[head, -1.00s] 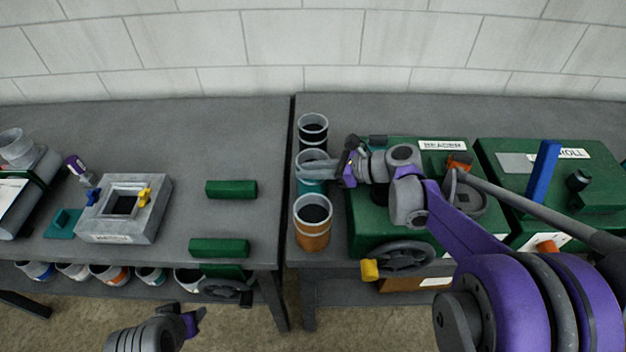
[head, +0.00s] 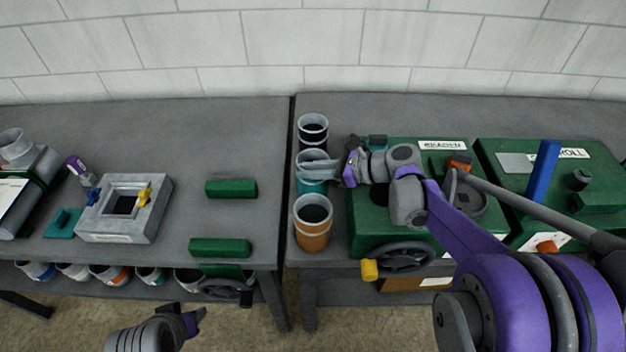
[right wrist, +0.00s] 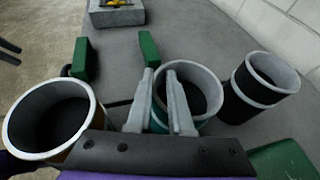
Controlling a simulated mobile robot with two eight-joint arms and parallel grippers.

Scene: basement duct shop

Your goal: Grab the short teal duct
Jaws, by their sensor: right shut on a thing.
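The short teal duct (head: 312,187) stands upright near the left edge of the right table, between an orange duct and a black duct. It has a light grey rim and a teal band, which also shows in the right wrist view (right wrist: 157,122). My right gripper (head: 316,168) reaches it from the right. In the right wrist view its fingers (right wrist: 160,74) straddle the near wall, one inside the opening and one outside, shut on it. The fingers hide part of the duct. My left gripper (head: 196,322) is low at the front, apart from the ducts; its jaws are unclear.
The orange duct (head: 312,236) stands in front of the teal one and the black duct (head: 312,134) behind it, both close. A green machine (head: 366,222) with a handwheel is to the right. A gap separates the two tables. Green blocks (head: 231,189) lie on the left table.

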